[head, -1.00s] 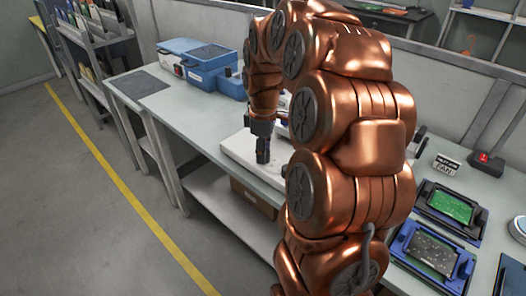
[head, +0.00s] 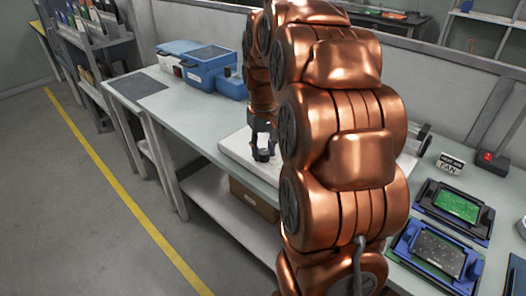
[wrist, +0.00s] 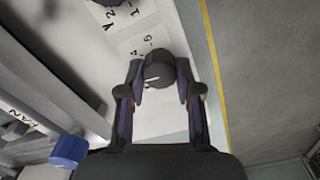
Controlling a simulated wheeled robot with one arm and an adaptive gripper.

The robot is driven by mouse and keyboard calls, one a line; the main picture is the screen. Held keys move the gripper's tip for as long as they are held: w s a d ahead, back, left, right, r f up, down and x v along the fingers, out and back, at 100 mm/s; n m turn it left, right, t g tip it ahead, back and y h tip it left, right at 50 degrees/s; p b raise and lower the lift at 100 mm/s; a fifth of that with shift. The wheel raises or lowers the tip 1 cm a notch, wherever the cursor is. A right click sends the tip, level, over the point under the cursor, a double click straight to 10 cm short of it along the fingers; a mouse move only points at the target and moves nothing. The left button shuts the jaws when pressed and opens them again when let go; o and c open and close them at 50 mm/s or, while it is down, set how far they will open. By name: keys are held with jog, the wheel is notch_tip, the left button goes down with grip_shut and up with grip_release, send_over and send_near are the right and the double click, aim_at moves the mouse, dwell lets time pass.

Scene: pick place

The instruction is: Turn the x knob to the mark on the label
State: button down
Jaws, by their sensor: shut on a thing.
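In the wrist view a round dark knob (wrist: 157,70) with a short white pointer line stands on a white panel (wrist: 171,27). A small white label (wrist: 140,45) beside it shows a 5 and a 4; I cannot read the knob's own letter. My gripper (wrist: 160,88) has one finger on each side of this knob and is shut on it. In the head view my gripper (head: 262,146) is low over the near edge of the white panel (head: 238,148); the knob is not clear there and my arm covers much of the panel.
Another label (wrist: 118,14) with a Y, 2 and 1 lies near a dark part at the wrist view's top. Blue boxes (head: 210,68) stand on the bench's far left.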

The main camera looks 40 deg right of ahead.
aim_at(264, 151)
jog(key=m, duration=0.4)
jog(key=shift+m, duration=1.7)
jog(key=c, duration=0.8)
grip_release()
jog(key=shift+r, duration=0.1)
notch_tip(264, 151, up, 12)
jog(key=shift+f, duration=0.1)
